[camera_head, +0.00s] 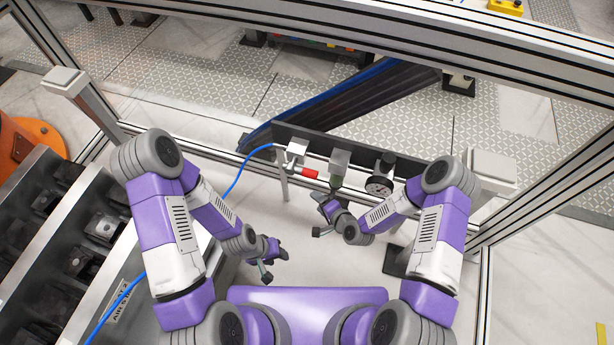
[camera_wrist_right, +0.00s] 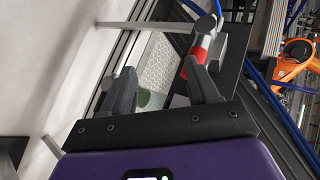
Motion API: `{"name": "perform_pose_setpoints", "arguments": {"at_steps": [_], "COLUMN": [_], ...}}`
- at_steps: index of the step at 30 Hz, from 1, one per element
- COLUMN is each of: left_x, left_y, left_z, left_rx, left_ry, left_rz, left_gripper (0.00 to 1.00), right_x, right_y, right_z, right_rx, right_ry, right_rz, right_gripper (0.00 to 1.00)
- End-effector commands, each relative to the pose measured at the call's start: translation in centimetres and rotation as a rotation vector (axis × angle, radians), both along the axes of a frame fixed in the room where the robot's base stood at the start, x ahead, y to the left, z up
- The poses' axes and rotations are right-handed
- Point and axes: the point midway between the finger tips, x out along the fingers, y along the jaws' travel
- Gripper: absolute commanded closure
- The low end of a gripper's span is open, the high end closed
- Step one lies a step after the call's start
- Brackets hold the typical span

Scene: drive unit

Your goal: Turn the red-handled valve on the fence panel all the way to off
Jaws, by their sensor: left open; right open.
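The red valve handle (camera_head: 309,173) sticks out to the right from the grey valve body (camera_head: 297,150) on the dark fence panel (camera_head: 318,137). My right gripper (camera_head: 320,215) is open and empty, a little below and right of the handle in the head view. In the right wrist view the red handle (camera_wrist_right: 203,52) lies beyond the right-hand finger of my right gripper (camera_wrist_right: 159,70), which hides part of it. The handle is not between the fingers there. My left gripper (camera_head: 276,266) is open and empty, lower and left of the valve.
A filter unit (camera_head: 339,160) and a round gauge (camera_head: 379,186) sit right of the valve on the panel. A blue hose (camera_head: 236,178) runs left from the valve. Metal racks (camera_head: 85,240) stand at the left. Aluminium fence posts frame the area.

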Motion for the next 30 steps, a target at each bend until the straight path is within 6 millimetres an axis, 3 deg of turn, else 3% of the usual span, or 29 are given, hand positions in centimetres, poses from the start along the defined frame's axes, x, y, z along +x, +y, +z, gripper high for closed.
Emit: {"name": "perform_pose_setpoints", "arguments": {"at_steps": [1,3,9,21,30], "left_x": [0.0,0.0,0.0,0.1,0.1], "left_y": [0.0,0.0,0.0,0.0,0.0], "left_z": [-1.5,-2.2,-3.0,-4.8,-5.2], "left_rx": [0.0,0.0,0.0,0.0,0.0], "left_ry": [0.0,0.0,-0.001,-0.001,-0.001], "left_rz": [0.0,0.0,0.0,0.0,0.0], "left_gripper": [0.57,0.57,0.57,0.57,0.57], "right_x": [1.7,3.5,5.9,10.9,12.2], "right_y": [0.5,0.7,0.9,3.5,4.2], "right_z": [-1.0,-0.7,0.3,-0.5,-0.6], "right_rx": [0.103,0.231,0.424,0.432,0.432], "right_ry": [-0.05,-0.11,-0.193,-0.196,-0.194], "right_rz": [-0.069,-0.143,-0.233,-0.235,-0.237], "right_gripper": [0.4,0.4,0.4,0.4,0.4]}}
